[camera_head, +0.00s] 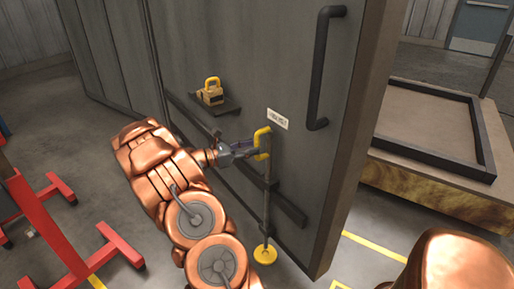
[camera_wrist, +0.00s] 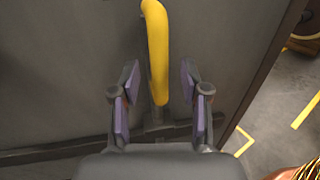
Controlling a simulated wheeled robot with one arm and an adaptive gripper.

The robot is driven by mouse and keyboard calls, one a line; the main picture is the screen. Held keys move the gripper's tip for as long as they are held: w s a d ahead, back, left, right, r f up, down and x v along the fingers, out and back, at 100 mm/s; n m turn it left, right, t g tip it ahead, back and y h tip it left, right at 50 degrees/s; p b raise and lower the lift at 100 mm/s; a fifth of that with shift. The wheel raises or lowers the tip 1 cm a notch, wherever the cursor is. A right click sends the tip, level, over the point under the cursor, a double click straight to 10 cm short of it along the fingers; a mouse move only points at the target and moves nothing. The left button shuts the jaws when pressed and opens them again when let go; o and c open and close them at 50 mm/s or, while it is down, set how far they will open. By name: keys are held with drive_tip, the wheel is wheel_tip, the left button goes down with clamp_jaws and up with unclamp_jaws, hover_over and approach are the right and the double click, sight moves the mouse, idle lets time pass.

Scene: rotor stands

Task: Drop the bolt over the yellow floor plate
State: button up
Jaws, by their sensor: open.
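The bolt (camera_head: 267,188) is a thin grey upright rod on the large grey door (camera_head: 290,65), with a yellow bent handle (camera_head: 262,138) at its top. The round yellow floor plate (camera_head: 265,254) lies on the floor below the rod. I cannot tell whether the rod's lower end touches it. My gripper (camera_head: 255,148) is at the handle. In the wrist view my gripper (camera_wrist: 159,82) has its purple-padded fingers apart, one on each side of the yellow handle (camera_wrist: 157,50), with visible gaps. The floor plate is not in the wrist view.
A long dark pull handle (camera_head: 321,68) and a white label (camera_head: 277,119) are on the door. A red stand (camera_head: 45,225) is at the left. A wooden platform (camera_head: 440,185) is at the right.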

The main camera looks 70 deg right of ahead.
drive_tip(key=shift+x, duration=1.45)
clamp_jaws()
